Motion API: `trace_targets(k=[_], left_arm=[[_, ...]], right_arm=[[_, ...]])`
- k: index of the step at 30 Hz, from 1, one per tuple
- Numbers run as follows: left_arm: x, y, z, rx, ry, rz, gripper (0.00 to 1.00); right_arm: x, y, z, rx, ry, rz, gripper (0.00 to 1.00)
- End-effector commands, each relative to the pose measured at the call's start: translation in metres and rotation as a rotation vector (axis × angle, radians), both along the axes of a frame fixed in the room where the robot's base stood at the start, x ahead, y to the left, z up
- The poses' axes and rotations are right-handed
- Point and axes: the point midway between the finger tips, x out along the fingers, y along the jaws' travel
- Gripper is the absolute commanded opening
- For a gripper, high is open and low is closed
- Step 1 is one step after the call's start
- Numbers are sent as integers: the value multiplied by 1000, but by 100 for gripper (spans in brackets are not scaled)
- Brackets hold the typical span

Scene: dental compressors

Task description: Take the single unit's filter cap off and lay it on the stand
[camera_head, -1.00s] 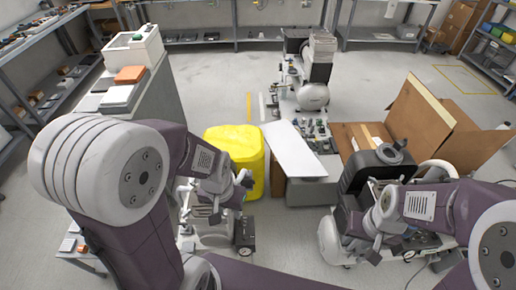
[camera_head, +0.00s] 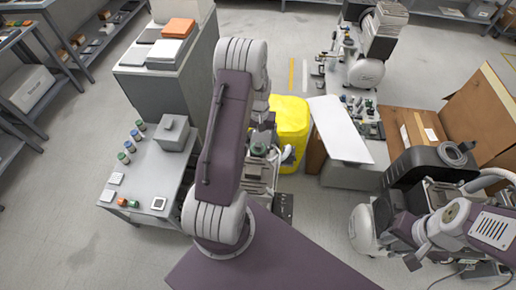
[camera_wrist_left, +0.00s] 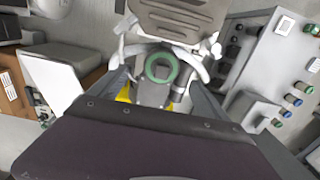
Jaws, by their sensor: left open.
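A green ring-shaped part, seemingly the filter cap, shows in the head view (camera_head: 258,150) and near the middle of the left wrist view (camera_wrist_left: 162,67). It sits on a grey compressor unit (camera_head: 258,178), partly hidden by my left arm. My left gripper (camera_wrist_left: 162,80) is open, its fingers on either side of the green ring in the wrist view; contact cannot be told. A grey stand (camera_head: 125,168) is left of my arm; it also shows at the right of the wrist view (camera_wrist_left: 268,62). My right gripper (camera_head: 408,248) is by the right compressor (camera_head: 362,230); its jaws are unclear.
Small colored-cap bottles (camera_head: 128,146) and a grey box (camera_head: 172,132) stand on the grey stand. Open cardboard (camera_head: 482,110) lies at right. Floor left of the stand is clear.

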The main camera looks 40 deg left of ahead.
Motion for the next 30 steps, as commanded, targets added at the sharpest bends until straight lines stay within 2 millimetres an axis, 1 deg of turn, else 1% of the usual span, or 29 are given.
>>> trace_targets(k=[1, 5, 12, 13, 16, 21, 23, 24, 26, 27, 28, 30], left_arm=[[0, 0, -3, 0, 0, -1, 88], [0, 0, -7, 0, 0, -1, 88], [-1, 4, -48, 0, 1, -1, 88], [-1, 4, -52, 0, 1, -1, 88], [0, 4, -56, 0, -1, -1, 88], [0, 4, -56, 1, -2, -1, 88], [0, 4, -56, 1, -2, -1, 71], [0, 4, -56, 1, -2, -1, 60], [0, 4, -56, 1, -2, -1, 43], [0, 4, -56, 1, -2, -1, 32], [0, 4, -56, 1, -2, -1, 24], [0, 4, -56, 1, -2, -1, 23]], right_arm=[[0, 0, 0, 0, 0, 0, 36], [0, 0, 0, 0, 0, 0, 36], [0, 0, 2, 0, 0, 0, 36], [0, 0, 2, 0, 0, 0, 36], [0, 0, 2, 0, 0, 0, 36], [0, 0, 2, 0, 0, 0, 36], [0, 0, 2, 0, 0, 0, 36], [0, 0, 2, 0, 0, 0, 36], [0, 0, 2, 0, 0, 0, 36], [0, 0, 2, 0, 0, 0, 36], [0, 0, 2, 0, 0, 0, 36], [0, 0, 2, 0, 0, 0, 36]])
